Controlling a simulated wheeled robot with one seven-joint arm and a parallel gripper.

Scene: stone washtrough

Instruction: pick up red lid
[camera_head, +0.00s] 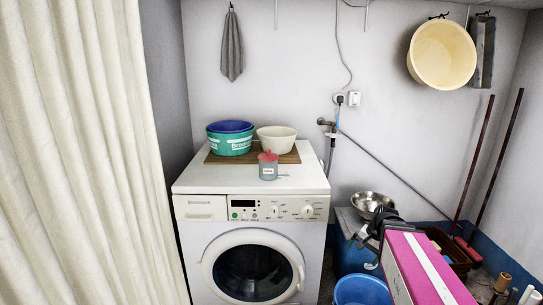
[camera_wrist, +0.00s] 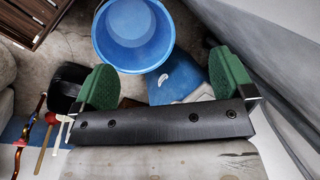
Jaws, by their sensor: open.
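The red lid (camera_head: 268,156) sits on a small grey jar (camera_head: 268,172) with a pale label. The jar stands upright on the front part of the white washing machine top (camera_head: 215,180). My gripper (camera_head: 374,226) is to the right of the machine and away from the lid, partly hidden by my pink and white arm. In the wrist view, my gripper (camera_wrist: 165,82) shows its two green finger pads wide apart with nothing held between them. The wrist view faces the floor, and the lid is not in it.
A green basin (camera_head: 230,144) with a blue one inside and a cream bowl (camera_head: 276,138) stand on a brown board behind the jar. A blue bucket (camera_head: 361,290) is on the floor; a blue bucket also shows in the wrist view (camera_wrist: 133,35). A metal bowl (camera_head: 371,203) is right of the machine.

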